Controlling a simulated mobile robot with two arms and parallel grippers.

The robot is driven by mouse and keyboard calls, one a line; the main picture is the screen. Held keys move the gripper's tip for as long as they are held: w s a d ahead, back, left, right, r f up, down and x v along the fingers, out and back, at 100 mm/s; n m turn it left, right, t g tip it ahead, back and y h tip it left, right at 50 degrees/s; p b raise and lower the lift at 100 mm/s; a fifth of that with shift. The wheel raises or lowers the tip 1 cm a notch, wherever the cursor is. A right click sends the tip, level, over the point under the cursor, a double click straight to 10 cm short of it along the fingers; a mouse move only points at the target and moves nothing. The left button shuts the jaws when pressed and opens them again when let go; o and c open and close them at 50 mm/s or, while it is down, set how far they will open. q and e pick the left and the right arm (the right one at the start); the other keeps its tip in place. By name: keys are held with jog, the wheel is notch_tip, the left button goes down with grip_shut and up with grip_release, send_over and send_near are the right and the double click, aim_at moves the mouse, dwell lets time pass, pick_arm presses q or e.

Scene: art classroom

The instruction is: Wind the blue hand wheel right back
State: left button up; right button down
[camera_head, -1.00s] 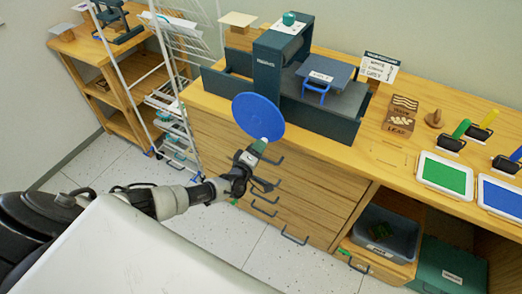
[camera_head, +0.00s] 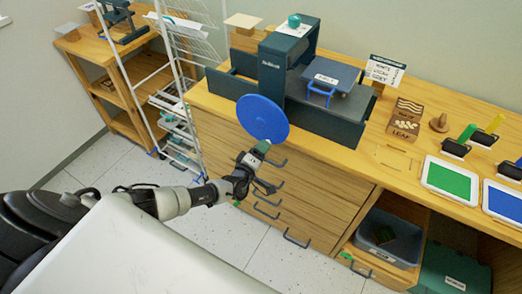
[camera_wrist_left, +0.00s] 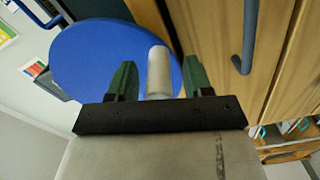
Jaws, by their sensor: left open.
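The blue hand wheel (camera_head: 262,117) is a flat disc on the front of the dark green press (camera_head: 273,75) on the wooden counter. Its pale grey handle (camera_wrist_left: 159,70) sticks out near the rim, low on the disc in the head view. My left gripper (camera_head: 262,148) is at the wheel's lower edge. In the left wrist view, its green fingers (camera_wrist_left: 157,82) are open, one on each side of the handle, with gaps showing. The wheel (camera_wrist_left: 105,60) fills the space beyond them. My right gripper is out of view.
Wooden drawers with dark bar handles (camera_head: 297,240) lie below the wheel, close to my left gripper. A white wire rack (camera_head: 175,110) stands to the left. Green (camera_head: 450,180) and blue (camera_head: 508,205) ink trays lie on the counter at right.

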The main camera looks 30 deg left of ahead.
pick_arm(q)
jog(key=s, duration=1)
jog(key=shift+s+a+p, duration=0.3)
jog(key=shift+s+p, duration=0.05)
jog(key=s+a+f+n+g+y, duration=0.2)
jog(key=s+f+n+g, duration=0.5)
jog(key=f+n, duration=0.6)
jog(key=s+a+f+n+g+y, duration=0.2)
jog(key=s+f+n+g, duration=0.2)
jog(key=s+f+n, duration=0.9)
jog(key=s+d+f+n+g+h, duration=0.1)
jog(key=s+d+f+n+g, duration=0.1)
jog(key=s+n, duration=0.4)
jog(key=s+d+f+n+g+h, duration=0.1)
jog(key=s+d+n, duration=0.3)
jog(key=n, duration=0.9)
jog(key=s+d+f+n+g+h, duration=0.1)
jog(key=s+d+f+n+g, duration=0.2)
jog(key=s+n, duration=0.7)
jog(key=shift+d, duration=0.55)
